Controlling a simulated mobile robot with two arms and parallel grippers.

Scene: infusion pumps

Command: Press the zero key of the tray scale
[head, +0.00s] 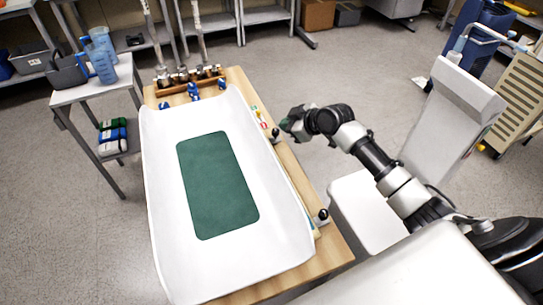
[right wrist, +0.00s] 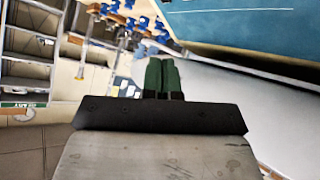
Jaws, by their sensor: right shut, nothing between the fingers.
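The tray scale is a long white tray (head: 165,150) with a green mat (head: 215,185), on a wooden table. A small strip of coloured keys (head: 258,117) shows at its right edge near the far end. The key labels are too small to read, so I cannot tell which is zero. My right gripper (head: 288,124) is just right of these keys, apart from them as far as I can see. Its green fingers (right wrist: 162,77) are together and empty in the right wrist view. My left gripper is not in view.
Two black knobs stand on the table's right edge, one near the keys (head: 275,135) and one nearer (head: 322,216). A rack of blue-topped fittings (head: 190,85) is at the far end. A side table (head: 95,88) with blue jugs stands left. Floor beyond the gripper is clear.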

